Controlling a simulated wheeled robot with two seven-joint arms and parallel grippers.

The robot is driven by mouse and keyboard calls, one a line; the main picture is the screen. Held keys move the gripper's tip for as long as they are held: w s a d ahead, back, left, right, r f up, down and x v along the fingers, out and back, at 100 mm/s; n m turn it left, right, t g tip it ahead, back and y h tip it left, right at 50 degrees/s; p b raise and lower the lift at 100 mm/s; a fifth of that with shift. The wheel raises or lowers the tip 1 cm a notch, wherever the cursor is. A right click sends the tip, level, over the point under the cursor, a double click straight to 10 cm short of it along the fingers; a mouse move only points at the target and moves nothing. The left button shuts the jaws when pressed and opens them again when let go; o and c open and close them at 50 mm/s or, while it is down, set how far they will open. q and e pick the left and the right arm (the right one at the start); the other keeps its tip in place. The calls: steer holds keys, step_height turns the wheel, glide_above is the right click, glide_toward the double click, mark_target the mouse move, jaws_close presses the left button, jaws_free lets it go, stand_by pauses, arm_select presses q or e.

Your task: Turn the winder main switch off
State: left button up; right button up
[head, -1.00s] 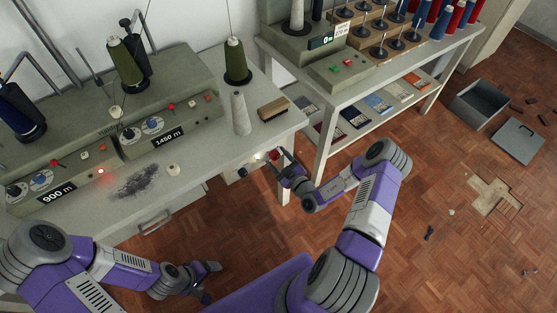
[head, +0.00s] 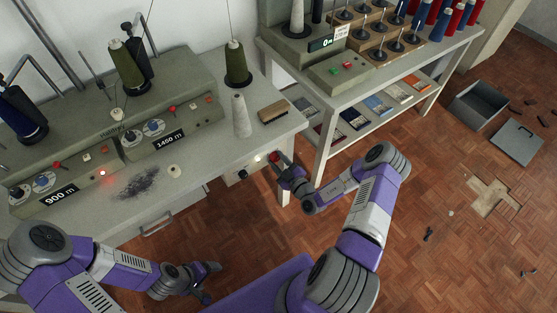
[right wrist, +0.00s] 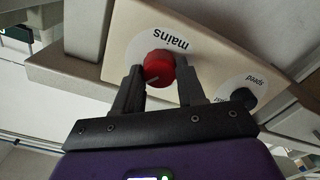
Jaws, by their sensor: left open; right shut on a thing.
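The winder main switch is a red round knob (right wrist: 158,66) on a cream panel, beside the word "mains", which appears upside down in the right wrist view. A pale pointer mark shows on the knob. In the head view the knob (head: 273,157) is on the front of the winder bench, below its right end. My right gripper (right wrist: 160,72) is shut on the knob, one finger on each side. It also shows in the head view (head: 277,161). My left gripper (head: 212,282) is open and empty, low in front of the bench.
A black "speed" knob (right wrist: 243,97) is near the red one on the same panel. A small lit lamp (head: 102,173) glows red on the winder. A second table (head: 318,157) stands close to the right of my right gripper.

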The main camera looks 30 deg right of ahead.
steer(key=n+p, duration=0.2)
steer(key=n, duration=0.1)
steer(key=shift+r, duration=0.15)
steer(key=n+p, duration=0.3)
steer(key=n, duration=0.2)
steer(key=n+p, duration=0.2)
steer(key=n, duration=0.2)
steer(key=shift+f+n+p, duration=0.2)
steer(key=shift+n+p, duration=0.55)
steer(key=shift+n, duration=1.35)
steer(key=o, duration=1.1)
steer(key=shift+c, duration=0.2)
